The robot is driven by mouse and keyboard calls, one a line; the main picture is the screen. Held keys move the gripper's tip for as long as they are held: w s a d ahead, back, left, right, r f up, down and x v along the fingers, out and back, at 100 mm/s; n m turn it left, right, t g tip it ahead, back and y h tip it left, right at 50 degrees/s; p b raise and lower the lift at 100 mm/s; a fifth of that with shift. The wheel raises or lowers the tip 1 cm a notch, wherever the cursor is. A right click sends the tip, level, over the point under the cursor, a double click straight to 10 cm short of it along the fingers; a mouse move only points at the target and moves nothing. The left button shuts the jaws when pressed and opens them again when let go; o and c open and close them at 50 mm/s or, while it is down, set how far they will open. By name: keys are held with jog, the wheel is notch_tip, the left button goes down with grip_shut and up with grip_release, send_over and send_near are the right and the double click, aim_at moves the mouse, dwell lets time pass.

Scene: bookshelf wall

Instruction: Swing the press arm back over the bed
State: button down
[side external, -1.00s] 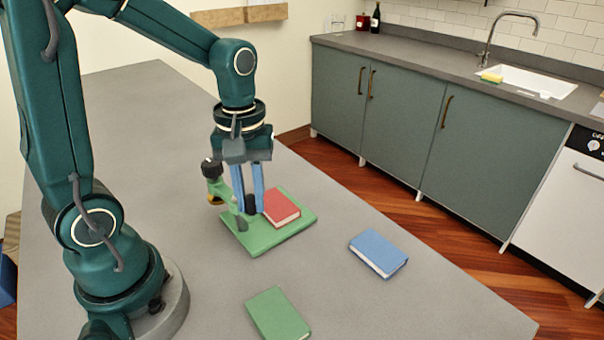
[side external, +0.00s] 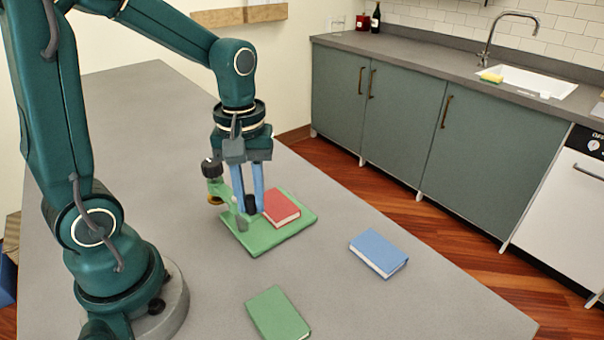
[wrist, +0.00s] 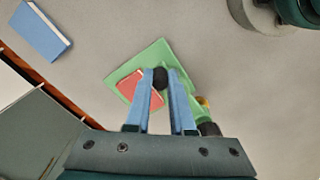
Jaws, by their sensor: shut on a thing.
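The green press bed (side external: 285,236) lies flat on the grey table and also shows in the wrist view (wrist: 150,55). A red book (side external: 280,207) lies on it. The green press arm (side external: 221,190), with a black knob (side external: 211,168) on top, stands at the bed's left side. My gripper (side external: 250,200), with blue fingers pointing down, is beside the red book. In the wrist view its fingertips (wrist: 160,78) are shut around a dark handle (wrist: 160,76). The handle's join to the press arm is partly hidden by my fingers.
A blue book (side external: 378,253) lies to the right of the bed, and a green book (side external: 277,314) lies nearer the front. The table's right edge runs beyond the blue book. Bare table lies behind and left of the press.

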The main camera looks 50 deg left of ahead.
dwell(0.7)
jog(key=shift+s+a+m, duration=0.65)
jog(key=shift+s+m, duration=0.1)
jog(key=shift+m, duration=2.4)
jog(key=shift+s+a+m, duration=0.6)
jog(key=shift+s+m, duration=0.1)
jog(key=shift+m, duration=2.5)
jog(key=shift+s+a+m, duration=0.65)
jog(key=shift+s+m, duration=0.1)
jog(key=shift+m, duration=2.4)
jog(key=shift+a, duration=0.1)
jog(key=c, duration=0.8)
grip_release()
jog(key=shift+o, duration=0.2)
jog(key=shift+r, duration=0.1)
jog(key=shift+r, duration=2.5)
